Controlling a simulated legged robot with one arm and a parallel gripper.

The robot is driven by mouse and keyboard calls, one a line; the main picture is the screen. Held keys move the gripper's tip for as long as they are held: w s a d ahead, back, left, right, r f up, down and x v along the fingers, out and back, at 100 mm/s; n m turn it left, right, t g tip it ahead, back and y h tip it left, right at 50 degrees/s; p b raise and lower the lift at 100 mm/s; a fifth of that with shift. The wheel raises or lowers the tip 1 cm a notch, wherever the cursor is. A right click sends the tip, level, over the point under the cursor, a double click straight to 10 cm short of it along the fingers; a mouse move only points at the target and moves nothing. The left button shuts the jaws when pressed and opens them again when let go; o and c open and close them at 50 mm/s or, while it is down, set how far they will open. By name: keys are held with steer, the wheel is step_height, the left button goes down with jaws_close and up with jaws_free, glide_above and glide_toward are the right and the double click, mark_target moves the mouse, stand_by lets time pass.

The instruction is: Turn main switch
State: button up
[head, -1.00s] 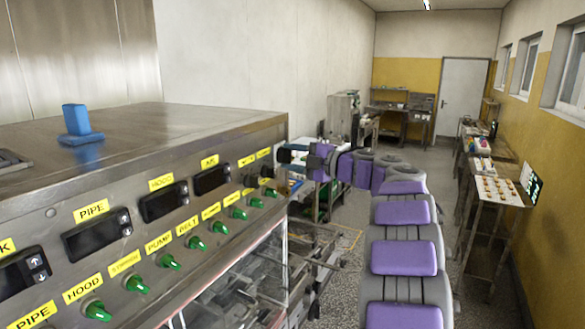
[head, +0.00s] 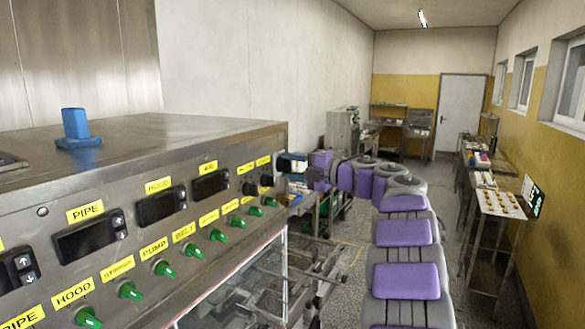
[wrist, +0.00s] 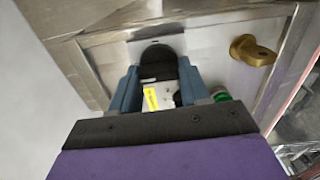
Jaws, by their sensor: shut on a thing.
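In the wrist view a rounded black switch knob (wrist: 158,60) sits between the two blue fingers of my gripper (wrist: 158,72). A small yellow label (wrist: 151,98) shows below it. In the head view my gripper (head: 281,165) is at the panel's right end, shut on the black knob. The exact finger contact and the switch's marked position are hidden or too small to read.
A brass-coloured knob (wrist: 253,50) and a green knob (wrist: 220,95) are close to the right of my fingers in the wrist view. A blue object (head: 76,125) stands on the machine's top. A side table (head: 500,203) stands along the right wall.

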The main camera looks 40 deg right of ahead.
steer(key=o, duration=1)
steer(key=shift+f, duration=0.2)
steer(key=shift+o, duration=0.2)
steer(key=shift+s+d+r, duration=0.1)
steer(key=v, duration=1.7)
steer(key=shift+d, duration=0.1)
